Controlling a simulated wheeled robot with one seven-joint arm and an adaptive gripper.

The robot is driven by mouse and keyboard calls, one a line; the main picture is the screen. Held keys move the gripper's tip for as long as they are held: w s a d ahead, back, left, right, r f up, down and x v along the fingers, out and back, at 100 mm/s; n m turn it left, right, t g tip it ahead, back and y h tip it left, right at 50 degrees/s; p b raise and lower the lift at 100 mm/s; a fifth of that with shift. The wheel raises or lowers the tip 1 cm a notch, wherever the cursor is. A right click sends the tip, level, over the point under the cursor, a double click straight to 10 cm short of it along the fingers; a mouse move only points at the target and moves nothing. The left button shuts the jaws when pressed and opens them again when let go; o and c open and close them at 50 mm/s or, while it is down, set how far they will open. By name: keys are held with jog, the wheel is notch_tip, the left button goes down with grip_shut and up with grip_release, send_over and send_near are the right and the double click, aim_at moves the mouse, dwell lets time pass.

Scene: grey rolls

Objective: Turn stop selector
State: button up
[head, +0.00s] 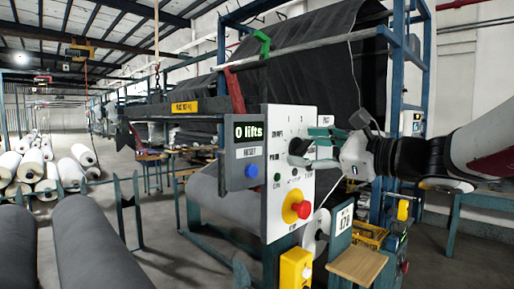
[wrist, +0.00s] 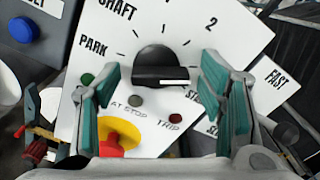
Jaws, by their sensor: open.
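The stop selector is a black round knob with a raised bar and a white mark (wrist: 160,66), on a white panel (wrist: 235,38). In the wrist view the bar lies roughly level and the white mark is at its right end. Labels around it read SHAFT, PARK, 1 and 2; others at lower right are partly hidden. My gripper (wrist: 165,95) is open, with teal pads on either side of the knob and apart from it. In the head view my gripper (head: 318,148) reaches the panel from the right and the knob (head: 298,147) shows at its tips.
A red button on a yellow base (head: 297,207) sits low on the panel, below my gripper. A blue button (head: 251,171) and a "0 lifts" display (head: 248,131) are on the grey side box. Small indicator lamps sit under the knob. Dark rolls (head: 95,240) lie at the lower left.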

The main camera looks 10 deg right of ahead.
jog(key=c, duration=1.2)
jog(key=shift+o, duration=0.2)
jog(key=shift+w+n+b, duration=0.1)
jog(key=shift+n+b, duration=0.3)
jog(key=shift+b, duration=0.2)
jog(key=shift+f+n+b, duration=0.15)
jog(key=shift+n+b, duration=0.45)
jog(key=shift+b, duration=0.3)
jog(key=n+b, duration=0.3)
jog(key=b, duration=0.1)
jog(key=shift+a, duration=0.1)
jog(key=n+b, duration=0.2)
jog(key=b, duration=0.2)
jog(key=shift+n, duration=0.4)
